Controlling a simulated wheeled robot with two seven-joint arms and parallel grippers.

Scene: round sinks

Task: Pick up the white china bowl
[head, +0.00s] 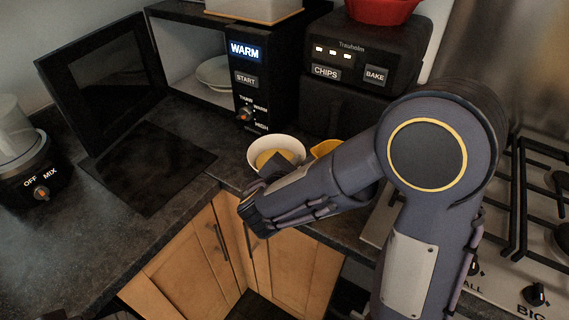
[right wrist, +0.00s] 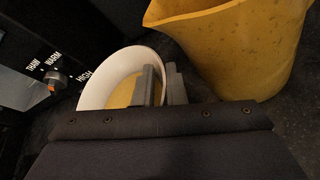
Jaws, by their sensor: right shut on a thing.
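The white china bowl (head: 291,142) stands on the dark worktop in front of the microwave in the head view, with something yellow inside its rim. My right gripper (head: 273,169) reaches it from the front. In the right wrist view, the bowl (right wrist: 97,92) is just ahead, with its right wall between the two grey fingers of my right gripper (right wrist: 164,85). The right gripper is shut on the bowl's wall. Part of the bowl is hidden by the fingers and the gripper body. My left gripper is in neither view.
A yellow container (right wrist: 232,45) stands close to the right of the bowl. Behind is a microwave (head: 262,75) with its door open and white dishes (head: 213,73) inside. A black fryer (head: 352,60) is behind right, a gas hob (head: 540,190) right, a blender (head: 35,165) far left.

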